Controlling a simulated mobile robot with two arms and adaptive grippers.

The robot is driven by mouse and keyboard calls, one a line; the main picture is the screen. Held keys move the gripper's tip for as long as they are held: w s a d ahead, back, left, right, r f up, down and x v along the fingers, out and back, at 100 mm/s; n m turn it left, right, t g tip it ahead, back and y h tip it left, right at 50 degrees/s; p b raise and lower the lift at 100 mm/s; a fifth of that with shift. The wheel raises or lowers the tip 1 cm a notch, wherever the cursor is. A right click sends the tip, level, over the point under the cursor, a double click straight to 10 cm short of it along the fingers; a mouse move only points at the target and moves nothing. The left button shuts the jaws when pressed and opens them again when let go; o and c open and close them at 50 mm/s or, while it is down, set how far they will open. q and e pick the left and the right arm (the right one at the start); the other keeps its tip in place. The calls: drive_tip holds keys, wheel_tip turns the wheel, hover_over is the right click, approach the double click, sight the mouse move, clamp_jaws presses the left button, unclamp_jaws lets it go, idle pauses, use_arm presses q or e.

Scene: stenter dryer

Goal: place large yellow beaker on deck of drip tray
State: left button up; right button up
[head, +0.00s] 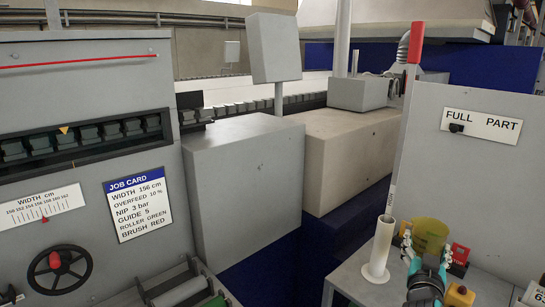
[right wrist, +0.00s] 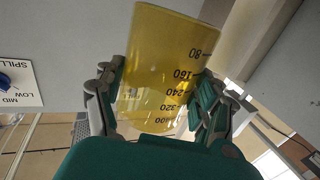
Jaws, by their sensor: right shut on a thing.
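The large yellow beaker (head: 431,232) is translucent and is in my right gripper (head: 427,255) at the lower right of the head view. In the right wrist view the beaker (right wrist: 165,62) fills the middle, with dark volume marks facing the camera. The two fingers of my right gripper (right wrist: 160,95) press on its opposite sides. The beaker is held above a grey flat surface (head: 350,278) at the lower right. I cannot tell whether this surface is the drip tray's deck. My left gripper is not clearly seen.
A white upright tube (head: 380,250) on a round foot stands just left of the beaker. A red block (head: 460,254) and yellow parts are close on the right. The machine with the job card (head: 139,208) is at left.

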wheel_tip(320, 180, up, 2)
drive_tip(key=shift+r+p, duration=0.25)
drive_tip(key=shift+p, duration=0.1)
drive_tip(key=shift+s+a+r, duration=0.1)
drive_tip(key=shift+s+a, duration=0.05)
drive_tip(key=s+a+f+n+t+y+b, duration=0.1)
drive_tip(key=s+a+f+n+y+b, duration=0.15)
drive_tip(key=s+a+f+y, duration=0.45)
drive_tip(key=s+a+f+n+t+y+b, duration=0.15)
drive_tip(key=s+a+f+n, duration=0.25)
drive_tip(key=s+a, duration=0.6)
drive_tip(key=w+d+r+m+h, duration=0.1)
drive_tip(key=w+d+m+h, duration=0.1)
drive_tip(key=w+d, duration=0.3)
drive_tip(key=w+d+r+m+g+h, duration=0.1)
drive_tip(key=w+d+m+h, duration=0.1)
drive_tip(key=w+d, duration=0.4)
drive_tip(key=w+d+r+m+g+h, duration=0.1)
drive_tip(key=w+d+r+m+h, duration=0.1)
drive_tip(key=w+d+h, duration=0.2)
drive_tip(key=shift+w+d+m+g+h, duration=0.25)
drive_tip(key=shift+w+d, duration=0.9)
drive_tip(key=shift+d, duration=0.05)
use_arm(q)
wheel_tip(320, 180, down, 3)
drive_tip(key=shift+w+r, duration=0.1)
drive_tip(key=shift+r, duration=0.05)
